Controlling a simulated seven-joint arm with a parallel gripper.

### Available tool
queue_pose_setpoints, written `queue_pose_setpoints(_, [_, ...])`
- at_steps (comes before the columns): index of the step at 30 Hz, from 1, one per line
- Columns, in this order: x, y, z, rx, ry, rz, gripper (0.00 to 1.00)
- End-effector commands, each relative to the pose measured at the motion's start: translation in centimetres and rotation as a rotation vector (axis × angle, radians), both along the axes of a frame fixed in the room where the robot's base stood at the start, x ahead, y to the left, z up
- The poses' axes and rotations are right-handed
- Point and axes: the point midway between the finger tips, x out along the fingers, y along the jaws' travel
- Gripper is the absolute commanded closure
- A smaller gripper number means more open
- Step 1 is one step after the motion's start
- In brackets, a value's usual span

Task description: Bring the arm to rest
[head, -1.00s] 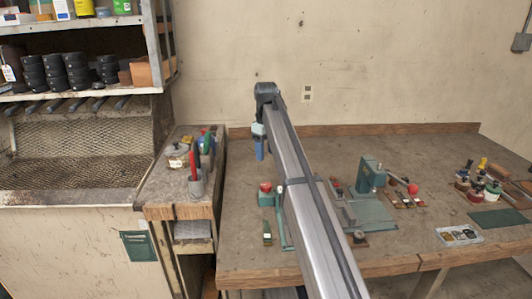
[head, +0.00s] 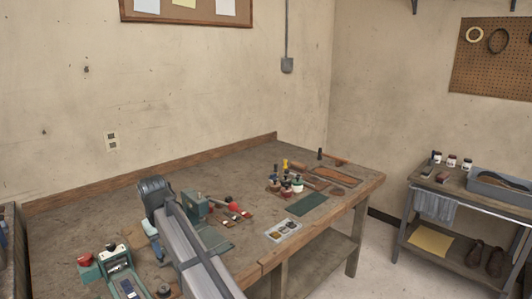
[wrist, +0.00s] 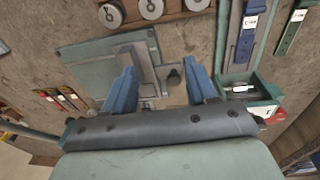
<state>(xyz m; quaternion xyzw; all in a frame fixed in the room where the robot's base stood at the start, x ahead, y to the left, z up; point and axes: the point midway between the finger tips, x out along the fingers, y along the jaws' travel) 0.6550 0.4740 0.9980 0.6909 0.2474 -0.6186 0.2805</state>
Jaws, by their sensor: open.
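My gripper (wrist: 160,86) is open and empty in the wrist view, its two blue fingers spread apart.
Green-based tools (head: 122,286) lie near the arm at left. A side table with a grey bin (head: 500,188) stands at right. The bench's back left is clear.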

Motion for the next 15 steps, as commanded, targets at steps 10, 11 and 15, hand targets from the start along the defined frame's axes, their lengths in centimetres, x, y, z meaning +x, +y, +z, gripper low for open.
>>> queue_pose_setpoints(10, [-5.6, -20.2, -8.2, 0.032, -0.068, -0.589, 0.43])
queue_pose_setpoints(11, [-6.0, -21.6, -9.1, 0.031, -0.069, -0.63, 0.43])
queue_pose_setpoints(15, [-7.0, -25.8, -13.4, 0.014, -0.052, -0.739, 0.43])
